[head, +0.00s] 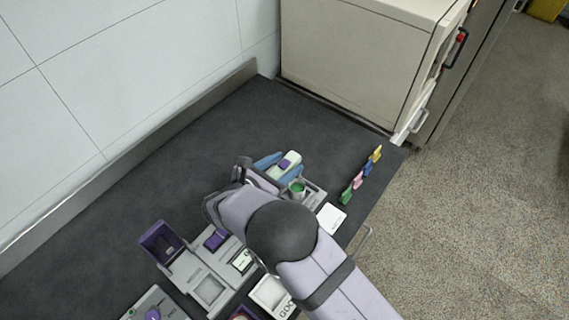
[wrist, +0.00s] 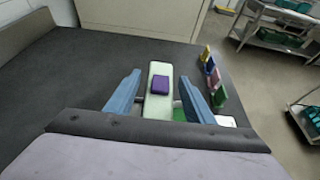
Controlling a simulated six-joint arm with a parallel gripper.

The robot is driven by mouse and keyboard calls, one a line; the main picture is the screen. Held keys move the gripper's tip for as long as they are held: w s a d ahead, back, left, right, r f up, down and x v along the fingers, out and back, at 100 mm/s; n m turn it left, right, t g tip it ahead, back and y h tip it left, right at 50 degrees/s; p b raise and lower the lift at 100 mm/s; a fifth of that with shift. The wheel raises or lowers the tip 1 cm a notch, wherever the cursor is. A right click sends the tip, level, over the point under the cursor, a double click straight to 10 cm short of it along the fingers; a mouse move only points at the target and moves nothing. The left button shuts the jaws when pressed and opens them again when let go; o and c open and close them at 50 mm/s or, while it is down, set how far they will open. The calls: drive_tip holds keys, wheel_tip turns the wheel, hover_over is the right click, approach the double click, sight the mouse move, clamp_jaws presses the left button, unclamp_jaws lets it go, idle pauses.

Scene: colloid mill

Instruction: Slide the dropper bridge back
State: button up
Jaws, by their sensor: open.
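The dropper bridge appears to be the pale green bar (wrist: 158,108) with a purple block (wrist: 160,84) on top. In the head view the bar (head: 293,157) lies by a grey station with a green-filled round well (head: 297,188). My gripper (head: 281,165) is open, with one blue finger on each side of the bar. In the wrist view my gripper (wrist: 160,77) shows a gap between each finger and the purple block. Whether the fingers touch the bar lower down cannot be told. My arm hides part of the station.
Several coloured clips (head: 362,175) stand in a row along the right edge of the dark bench (head: 130,230). A white card (head: 331,218) lies near them. Grey devices (head: 208,285) stand at the front left. A beige cabinet (head: 360,50) stands at the back. The bench's left part is clear.

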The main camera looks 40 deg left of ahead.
clamp_jaws()
drive_tip(key=a+b, duration=0.4)
drive_tip(key=shift+a+r, duration=0.15)
drive_tip(key=shift+a, duration=0.15)
drive_tip(key=shift+c, duration=0.5)
unclamp_jaws()
drive_tip(key=shift+a, duration=0.1)
drive_tip(key=shift+o, duration=0.5)
